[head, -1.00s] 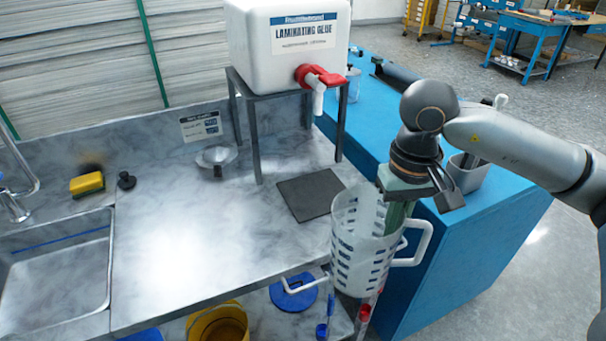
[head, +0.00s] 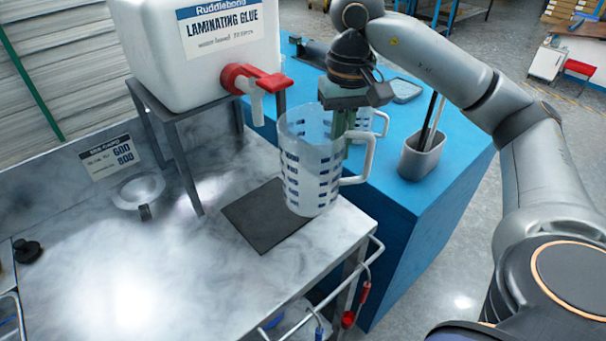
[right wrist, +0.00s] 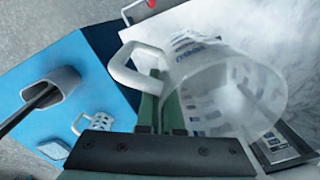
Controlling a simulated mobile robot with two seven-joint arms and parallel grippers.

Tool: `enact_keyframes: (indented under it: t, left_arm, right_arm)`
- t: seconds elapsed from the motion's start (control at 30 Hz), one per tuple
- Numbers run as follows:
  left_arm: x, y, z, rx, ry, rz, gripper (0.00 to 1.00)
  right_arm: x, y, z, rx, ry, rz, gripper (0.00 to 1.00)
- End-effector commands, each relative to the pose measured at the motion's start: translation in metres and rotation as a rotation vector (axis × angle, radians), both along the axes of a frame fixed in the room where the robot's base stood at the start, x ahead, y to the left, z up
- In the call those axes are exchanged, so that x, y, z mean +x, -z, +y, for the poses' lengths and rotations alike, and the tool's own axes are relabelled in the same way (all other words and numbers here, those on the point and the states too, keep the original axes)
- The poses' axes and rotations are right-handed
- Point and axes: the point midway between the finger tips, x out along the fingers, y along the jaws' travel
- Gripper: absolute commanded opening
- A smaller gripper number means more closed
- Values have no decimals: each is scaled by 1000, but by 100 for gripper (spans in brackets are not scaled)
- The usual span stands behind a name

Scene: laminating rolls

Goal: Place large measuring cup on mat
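The large measuring cup (head: 308,165) is clear with dark blue marks and a white handle. It is upright in the head view. My right gripper (head: 342,140) is shut on it on the handle side; the exact grip is partly hidden. In the right wrist view the gripper's green fingers (right wrist: 160,112) are by the cup (right wrist: 215,85) and its handle. My left gripper is not in view.
A white glue container (head: 200,70) with a red tap (head: 255,80) stands on a dark metal stand (head: 185,165) left of the cup. A smaller cup (head: 379,122) and a grey holder (head: 420,158) stand on the blue bench.

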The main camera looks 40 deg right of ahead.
Motion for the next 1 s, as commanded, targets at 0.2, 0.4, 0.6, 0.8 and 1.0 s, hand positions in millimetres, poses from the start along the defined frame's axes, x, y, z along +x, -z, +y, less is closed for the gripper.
enact_keyframes:
  t: [0.2, 0.4, 0.6, 0.8, 1.0]
  left_arm:
    - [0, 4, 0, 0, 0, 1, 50]
    - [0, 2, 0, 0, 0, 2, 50]
    - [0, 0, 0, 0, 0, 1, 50]
    - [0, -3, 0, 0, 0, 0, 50]
    - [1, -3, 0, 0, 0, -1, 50]
  right_arm:
    - [43, 37, 4, 1, 0, 5, 0]
    - [60, 57, 5, 0, -1, 1, 0]
    - [71, 75, 5, -1, -1, 4, 0]
    - [70, 98, 5, -1, -1, 2, 0]
    - [70, 99, 5, 0, -1, -1, 0]
